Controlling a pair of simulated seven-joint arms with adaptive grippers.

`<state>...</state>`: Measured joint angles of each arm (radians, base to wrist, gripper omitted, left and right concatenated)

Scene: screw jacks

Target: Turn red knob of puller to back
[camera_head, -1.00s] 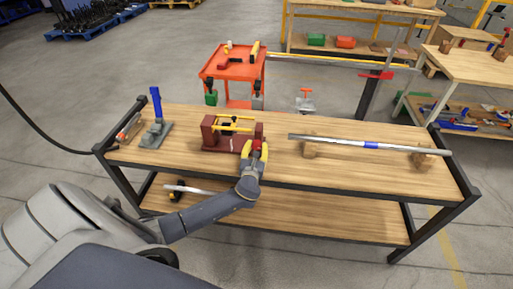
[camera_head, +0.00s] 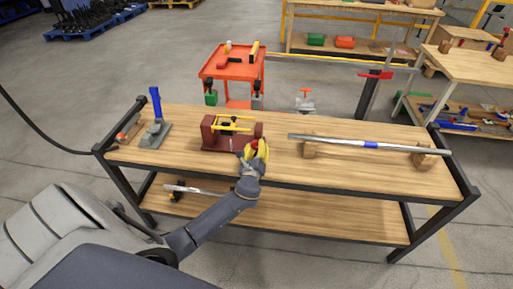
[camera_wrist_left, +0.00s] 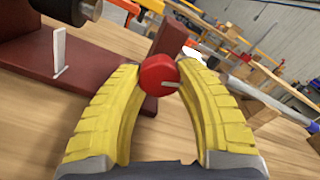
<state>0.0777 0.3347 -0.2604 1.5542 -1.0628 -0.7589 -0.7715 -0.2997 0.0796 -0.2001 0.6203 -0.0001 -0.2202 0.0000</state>
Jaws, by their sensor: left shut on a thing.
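The puller is a dark red frame (camera_head: 216,137) with yellow bars (camera_head: 236,118), standing on the wooden workbench. Its dark red base also shows in the left wrist view (camera_wrist_left: 85,85). The red knob (camera_wrist_left: 159,75) is round, with a small pale pin, and sits between the yellow fingers of my left gripper (camera_wrist_left: 165,80). In the head view my left gripper (camera_head: 256,149) is at the puller's front right corner and is shut on the knob, which it partly hides. My right gripper is in neither view.
A long metal bar with a blue band (camera_head: 371,145) lies on wooden blocks to the right. A grey tool with a blue handle (camera_head: 156,103) stands at the left. Bare bench top (camera_head: 310,175) lies in front of the bar. A red cart (camera_head: 232,66) stands behind.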

